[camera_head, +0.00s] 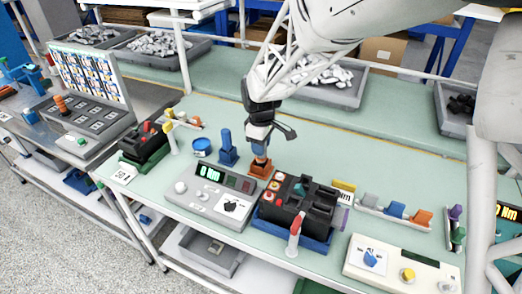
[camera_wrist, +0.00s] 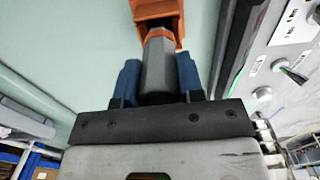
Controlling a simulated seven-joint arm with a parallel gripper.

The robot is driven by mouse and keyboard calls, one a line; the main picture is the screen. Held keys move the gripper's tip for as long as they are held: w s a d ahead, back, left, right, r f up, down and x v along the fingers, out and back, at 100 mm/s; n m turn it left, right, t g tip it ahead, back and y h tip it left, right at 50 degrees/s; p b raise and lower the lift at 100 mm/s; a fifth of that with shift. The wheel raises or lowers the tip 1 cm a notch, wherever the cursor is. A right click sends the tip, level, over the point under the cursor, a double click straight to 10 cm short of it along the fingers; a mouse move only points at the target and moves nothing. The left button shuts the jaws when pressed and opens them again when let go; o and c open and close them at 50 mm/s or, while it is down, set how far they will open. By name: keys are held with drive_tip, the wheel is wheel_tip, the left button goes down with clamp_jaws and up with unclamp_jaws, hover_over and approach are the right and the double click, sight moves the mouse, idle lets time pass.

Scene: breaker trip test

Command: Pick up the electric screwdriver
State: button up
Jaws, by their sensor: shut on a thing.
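The electric screwdriver (camera_wrist: 157,62) shows in the wrist view as a grey, faceted body. One end reaches into an orange holder (camera_wrist: 157,12); the holder also stands on the green bench in the head view (camera_head: 260,169). My gripper (camera_wrist: 158,78) is shut on the screwdriver, with a blue finger on each side of the grey body. In the head view my gripper (camera_head: 260,149) points down just above the orange holder and hides most of the screwdriver. The tool's tip is hidden in the holder.
A grey console with a green display (camera_head: 212,190) and a black device on a blue base (camera_head: 292,207) stand in front. A blue stand (camera_head: 228,149) is close on the left. Coloured blocks (camera_head: 395,209) line the right.

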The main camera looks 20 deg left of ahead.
drive_tip(key=shift+r, duration=0.15)
wheel_tip(320, 180, up, 10)
drive_tip(key=shift+f, duration=0.2)
idle(0.4)
drive_tip(key=shift+r, duration=0.15)
idle(0.4)
drive_tip(key=shift+s+d+r, duration=0.2)
drive_tip(key=shift+s+r, duration=0.05)
drive_tip(key=shift+s, duration=0.15)
drive_tip(key=s+d+r+n, duration=0.3)
drive_tip(key=s+d+r, duration=0.1)
drive_tip(key=s, duration=0.3)
drive_tip(key=s+d+r+n, duration=0.3)
drive_tip(key=s+d+r, duration=0.1)
drive_tip(key=s, duration=0.4)
drive_tip(key=shift+s+d, duration=0.2)
drive_tip(key=shift+d, duration=0.45)
